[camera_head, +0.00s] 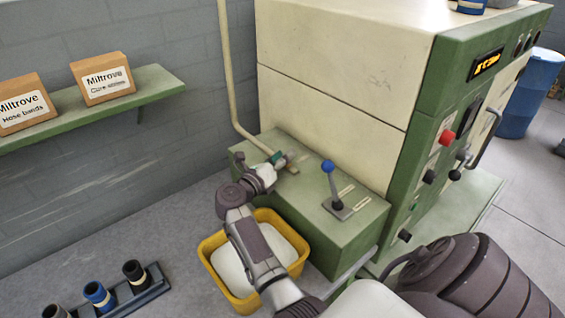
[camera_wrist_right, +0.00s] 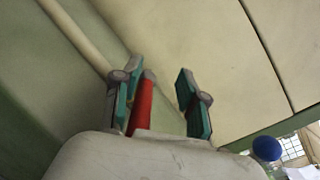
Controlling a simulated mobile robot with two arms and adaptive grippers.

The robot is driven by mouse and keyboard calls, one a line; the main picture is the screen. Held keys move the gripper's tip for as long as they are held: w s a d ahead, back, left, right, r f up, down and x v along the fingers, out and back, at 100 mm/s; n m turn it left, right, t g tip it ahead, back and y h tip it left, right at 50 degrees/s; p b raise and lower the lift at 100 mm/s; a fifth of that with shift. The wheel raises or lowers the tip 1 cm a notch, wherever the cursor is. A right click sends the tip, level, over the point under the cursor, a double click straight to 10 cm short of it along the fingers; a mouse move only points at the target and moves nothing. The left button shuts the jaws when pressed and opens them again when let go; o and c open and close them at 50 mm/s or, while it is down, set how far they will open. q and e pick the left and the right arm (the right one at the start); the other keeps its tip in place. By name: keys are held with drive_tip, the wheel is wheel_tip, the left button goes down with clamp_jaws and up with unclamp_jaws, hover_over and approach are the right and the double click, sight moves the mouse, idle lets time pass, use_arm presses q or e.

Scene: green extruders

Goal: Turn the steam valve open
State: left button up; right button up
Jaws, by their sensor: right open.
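The steam valve shows as a red handle (camera_wrist_right: 143,102) in the right wrist view, at the end of a cream pipe (camera_head: 230,70) that comes down the wall. My right gripper (camera_head: 277,160) is at the pipe's lower end, over the green housing. In the wrist view it is open (camera_wrist_right: 158,100), with the red handle between its teal-padded fingers, close to the left finger. I cannot tell whether they touch. The gripper hides the handle in the head view. My left gripper is not in view.
A blue-knobbed lever (camera_head: 328,168) stands right of my gripper on the green housing (camera_head: 365,215). A yellow bin (camera_head: 208,262) is on the floor below my arm. A shelf with boxes (camera_head: 160,85) is on the left wall. The cream and green machine (camera_head: 340,60) rises behind.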

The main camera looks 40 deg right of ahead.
wheel_tip(320, 180, up, 8)
drive_tip(key=shift+f, duration=0.1)
